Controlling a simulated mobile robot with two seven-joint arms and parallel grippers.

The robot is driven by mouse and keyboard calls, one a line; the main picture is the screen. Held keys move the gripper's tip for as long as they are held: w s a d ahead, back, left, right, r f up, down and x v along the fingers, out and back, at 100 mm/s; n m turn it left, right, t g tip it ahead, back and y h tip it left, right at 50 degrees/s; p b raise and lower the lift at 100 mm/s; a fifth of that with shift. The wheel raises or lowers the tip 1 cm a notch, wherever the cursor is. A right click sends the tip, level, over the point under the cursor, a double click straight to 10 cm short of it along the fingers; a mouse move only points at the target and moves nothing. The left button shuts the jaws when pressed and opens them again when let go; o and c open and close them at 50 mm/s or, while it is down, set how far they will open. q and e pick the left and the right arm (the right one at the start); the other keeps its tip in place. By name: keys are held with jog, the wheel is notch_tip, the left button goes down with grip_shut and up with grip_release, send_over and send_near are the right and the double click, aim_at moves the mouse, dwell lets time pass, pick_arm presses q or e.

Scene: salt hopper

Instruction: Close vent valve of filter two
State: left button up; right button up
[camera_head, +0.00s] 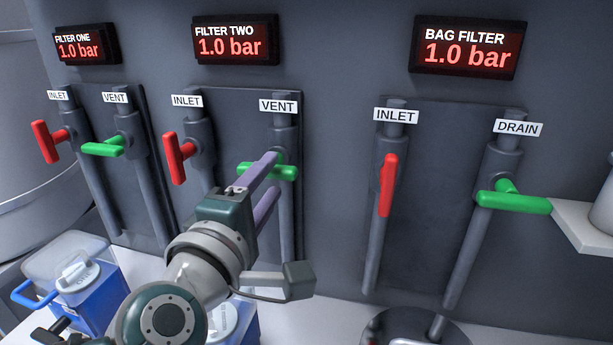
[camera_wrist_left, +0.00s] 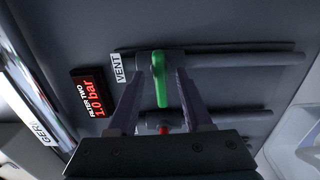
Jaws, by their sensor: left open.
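The vent valve of filter two has a green handle (camera_head: 287,172) lying crosswise to its vertical grey pipe, under the VENT label (camera_head: 278,106). My left gripper (camera_head: 273,170) is open, with its purple fingers reaching up to this handle. In the left wrist view the green handle (camera_wrist_left: 160,82) lies between the two open fingers of my left gripper (camera_wrist_left: 159,74), and they do not appear closed on it. I cannot tell whether a finger touches it. The filter two display (camera_head: 235,40) reads 1.0 bar. My right gripper is not in view.
Filter two's red inlet handle (camera_head: 177,157) is left of the vent. Filter one's green vent handle (camera_head: 104,147) is further left. The bag filter's red inlet handle (camera_head: 387,185) and green drain handle (camera_head: 515,202) are at right. Blue-and-white containers (camera_head: 75,285) stand below left.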

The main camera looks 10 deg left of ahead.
pick_arm(q)
jog(key=s, duration=0.6)
jog(key=shift+s+a, duration=0.15)
jog(key=shift+s, duration=0.2)
jog(key=s+d+f+m+g+h+p, duration=0.1)
jog(key=s+d+m+g+h, duration=0.3)
jog(key=m, duration=0.3)
jog(key=s+d+f+m+g+h+p, duration=0.1)
jog(key=s+d+m+g+p, duration=0.1)
jog(key=s+m+g, duration=0.45)
jog(key=s+a+f+m+g+y+p, duration=0.1)
jog(key=s+a+m+g+y, duration=0.2)
jog(key=s+a+m+y, duration=0.5)
jog(key=s+a+r+h+p, duration=0.1)
jog(key=s+r+p, duration=0.1)
jog(key=r+p, duration=1.7)
jog(key=s+a+r+n+h+p, duration=0.1)
jog(key=s+r+p, duration=0.1)
jog(key=r+p, duration=1.7)
jog(key=shift+g+h, duration=0.3)
jog(key=shift+g, duration=0.15)
